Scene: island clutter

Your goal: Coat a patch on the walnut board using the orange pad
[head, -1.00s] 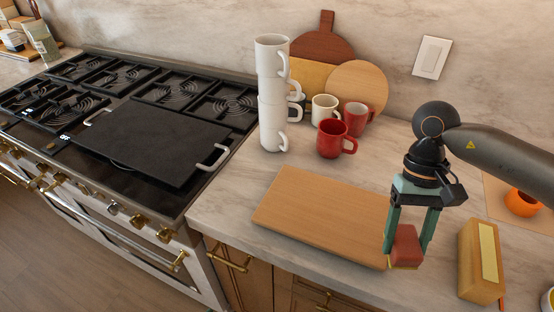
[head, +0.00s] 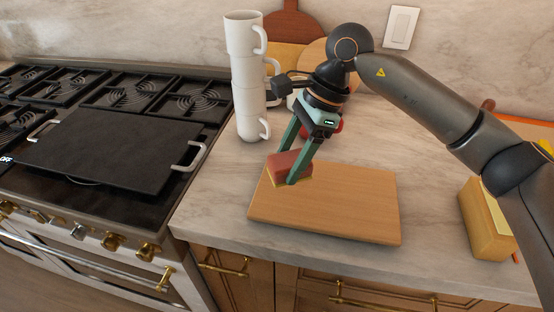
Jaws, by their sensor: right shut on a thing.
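The wooden board (head: 335,208) lies flat on the counter, light brown, with no coated patch that I can make out. The orange pad (head: 284,165), reddish-orange with a yellow underside, is at the board's back left corner. My right gripper (head: 291,168) is shut on the pad and reaches down to it from the upper right, tilted. The pad is on the board or just above it; I cannot tell which. My left gripper is not in view.
A tall stack of white mugs (head: 247,85) stands behind the board's left end. A red mug (head: 337,126) is mostly hidden behind my gripper. A yellow block (head: 486,222) stands at the right. The stove with a black griddle (head: 105,150) is at the left.

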